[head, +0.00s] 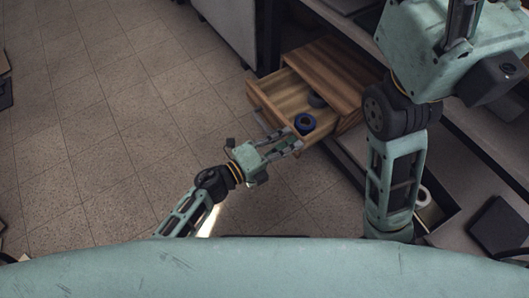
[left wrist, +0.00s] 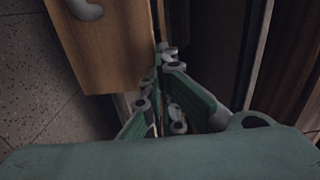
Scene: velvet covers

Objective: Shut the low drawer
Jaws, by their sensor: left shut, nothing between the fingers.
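The low wooden drawer (head: 287,91) stands pulled out of a small wooden cabinet (head: 329,68), with a blue-black roll (head: 305,123) and a dark round thing (head: 317,101) inside it. Its front carries a pale handle, seen in the left wrist view (left wrist: 88,9) at the top left. My left gripper (head: 297,144) is shut and empty at the drawer's near front corner. In the left wrist view its fingertips (left wrist: 166,58) meet beside the edge of the drawer front (left wrist: 108,50); I cannot tell whether they touch it. My right gripper is not clearly seen.
A shelf with dark edges runs along the right, holding a white roll (head: 423,197) and a black flat box (head: 500,227). My right arm crosses in front of it. A grey cabinet (head: 229,25) stands behind the drawer.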

